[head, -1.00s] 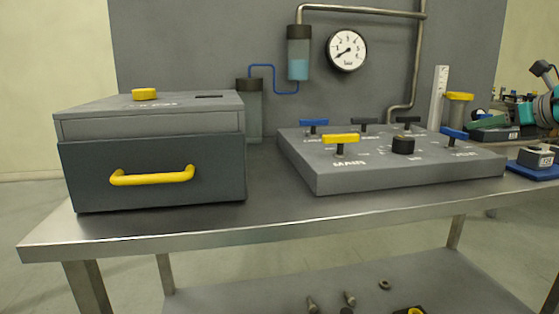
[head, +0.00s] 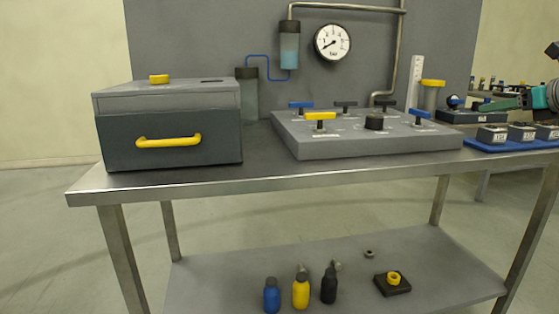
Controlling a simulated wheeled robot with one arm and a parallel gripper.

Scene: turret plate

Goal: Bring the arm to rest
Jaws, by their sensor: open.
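My arm comes in at the right edge, partly cut off by the frame. My gripper (head: 498,104), green and dark, points left at its end, above the right part of the bench. It is open and nothing shows held in it. It is close to a dark box and a blue tray in the picture; whether it touches either cannot be told.
The steel bench (head: 270,180) carries a grey drawer box (head: 170,125), a valve panel (head: 370,143) with coloured handles, and a blue tray (head: 512,145) with grey blocks. A gauge (head: 332,42) hangs behind. Several bottles, including a yellow one (head: 300,292), stand on the lower shelf.

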